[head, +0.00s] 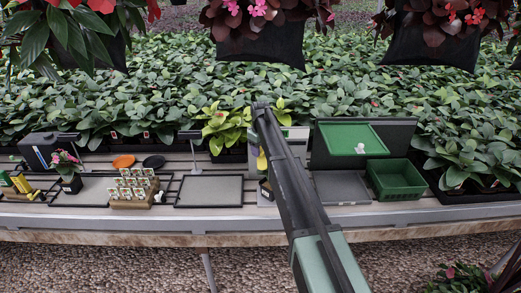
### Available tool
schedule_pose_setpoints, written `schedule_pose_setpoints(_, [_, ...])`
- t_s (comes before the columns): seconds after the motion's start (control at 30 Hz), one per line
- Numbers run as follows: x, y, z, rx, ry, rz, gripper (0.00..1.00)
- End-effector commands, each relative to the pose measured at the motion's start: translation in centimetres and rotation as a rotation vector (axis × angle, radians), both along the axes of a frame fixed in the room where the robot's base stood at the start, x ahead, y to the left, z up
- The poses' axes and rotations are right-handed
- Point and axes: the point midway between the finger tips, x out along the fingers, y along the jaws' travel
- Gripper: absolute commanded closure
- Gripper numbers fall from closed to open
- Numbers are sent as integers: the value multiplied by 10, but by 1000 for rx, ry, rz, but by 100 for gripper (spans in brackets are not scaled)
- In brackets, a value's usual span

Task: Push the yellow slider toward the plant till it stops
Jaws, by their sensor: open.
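A small yellow piece (262,160), which looks like the slider, shows just left of my arm, in front of a light grey panel (254,122). My arm covers most of the panel and whatever track the piece is on. A bright yellow-green plant (228,128) stands to the left of the panel. A small potted plant with pink flowers (68,170) stands at the far left. My arm reaches up from the bottom across the panel.
An orange dish (123,161), a black dish (153,162), a wooden block with several small pots (133,188) and an empty grey tray (209,190) lie left. A green board (340,138) and a green crate (396,180) stand right. Hanging pots are overhead.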

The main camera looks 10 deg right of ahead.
Motion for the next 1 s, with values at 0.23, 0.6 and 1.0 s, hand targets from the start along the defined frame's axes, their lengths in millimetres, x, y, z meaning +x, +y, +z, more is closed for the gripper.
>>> schedule_pose_setpoints(0.23, [0,0,41,0,0,0,50])
schedule_pose_setpoints(0.6, [0,0,111,0,0,1,50])
schedule_pose_setpoints(1.0, [-2,1,107,0,0,-75,50])
